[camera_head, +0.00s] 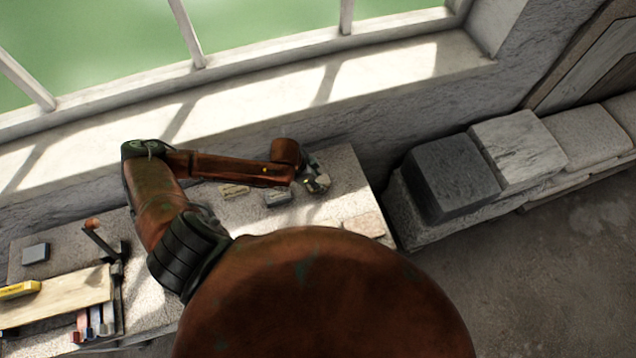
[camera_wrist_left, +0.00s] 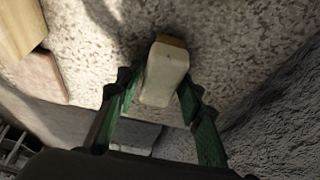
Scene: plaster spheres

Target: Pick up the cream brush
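The cream brush (camera_wrist_left: 165,75) shows in the left wrist view as a pale, rounded block with a brown far end. It lies between the two green fingers of my left gripper (camera_wrist_left: 158,92). The fingertips are close along its two sides, but I cannot tell whether they press on it. I also cannot tell whether the brush rests on the speckled stone top. In the head view, my left gripper (camera_head: 318,184) is low over the right part of the bench, and the brush there is too small and covered to make out clearly. My right gripper is not in view.
On the bench (camera_head: 340,170), a beige block (camera_head: 233,191) and a grey block (camera_head: 277,198) lie left of the gripper. A pinkish slab (camera_head: 365,225) lies near the right edge.

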